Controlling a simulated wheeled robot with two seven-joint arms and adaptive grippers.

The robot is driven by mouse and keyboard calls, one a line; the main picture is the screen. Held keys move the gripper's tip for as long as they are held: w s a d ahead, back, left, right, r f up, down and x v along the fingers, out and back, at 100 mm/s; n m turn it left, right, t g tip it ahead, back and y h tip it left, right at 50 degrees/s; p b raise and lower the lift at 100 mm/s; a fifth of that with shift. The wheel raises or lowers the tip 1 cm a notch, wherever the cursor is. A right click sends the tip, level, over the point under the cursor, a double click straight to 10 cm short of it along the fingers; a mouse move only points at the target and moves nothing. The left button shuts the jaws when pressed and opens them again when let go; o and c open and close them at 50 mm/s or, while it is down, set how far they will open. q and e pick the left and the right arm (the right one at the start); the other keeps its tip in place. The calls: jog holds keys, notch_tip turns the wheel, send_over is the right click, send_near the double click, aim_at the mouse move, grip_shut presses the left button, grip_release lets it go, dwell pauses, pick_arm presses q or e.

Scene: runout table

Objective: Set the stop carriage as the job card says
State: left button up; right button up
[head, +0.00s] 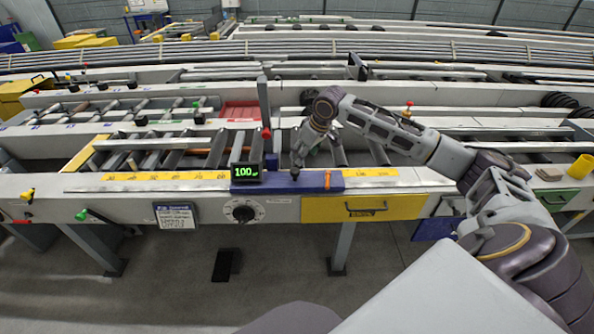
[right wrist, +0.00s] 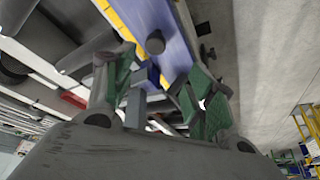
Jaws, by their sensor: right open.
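The blue stop carriage (head: 275,187) sits on the front rail along a yellow scale (head: 165,176). Its small display (head: 246,171) shows 100 in green. An orange lever (head: 327,180) stands at its right end, and a black knob (head: 295,174) is on top. My right gripper (head: 297,160) is open just above the carriage, near the knob. In the right wrist view, the green-padded fingers (right wrist: 155,88) are apart, with the blue carriage (right wrist: 178,50) and a round dark knob (right wrist: 155,42) beyond them. The job card (head: 175,216) hangs on the front beam; its writing is too small to read.
A black dial (head: 243,211) is on the beam below the carriage. A yellow drawer (head: 365,208) is to its right. A green-knobbed lever (head: 83,214) juts out at left. Rollers and bars lie behind the rail. Floor in front is mostly clear.

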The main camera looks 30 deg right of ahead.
aim_at(296, 170)
jog(key=shift+s+d+r, duration=0.1)
jog(key=shift+d+r, duration=0.35)
jog(key=shift+r, duration=0.3)
jog(key=shift+f, duration=0.15)
jog(key=shift+x, duration=6.8)
jog(key=shift+d, duration=0.1)
grip_shut()
